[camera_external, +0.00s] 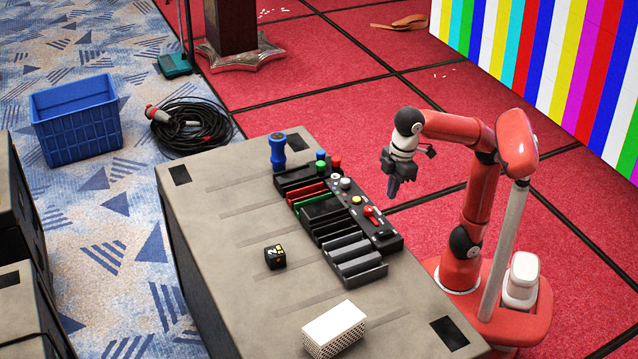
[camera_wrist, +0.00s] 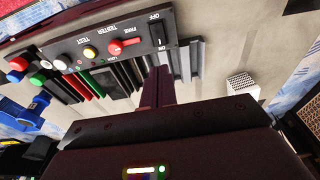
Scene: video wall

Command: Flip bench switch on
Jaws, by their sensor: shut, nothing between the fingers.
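A black control panel (camera_external: 361,208) lies along the right side of the grey case top. It carries a red lever, a yellow button and round knobs. The wrist view shows a black rocker switch (camera_wrist: 160,42) at the panel's end, with OFF printed on one side and ON on the other. I cannot tell which way the rocker is tipped. My gripper (camera_external: 398,204) hangs above and right of the panel, apart from it, pointing down. In the wrist view its fingers (camera_wrist: 160,76) are shut and empty, near the ON label, covering part of the racks behind.
Beside the panel are slotted racks (camera_external: 355,262) with red, green and black pieces. A blue handled tool (camera_external: 278,151), a black cube (camera_external: 275,256) and a white perforated block (camera_external: 334,329) stand on the case. The case's (camera_external: 215,235) left part is mostly bare.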

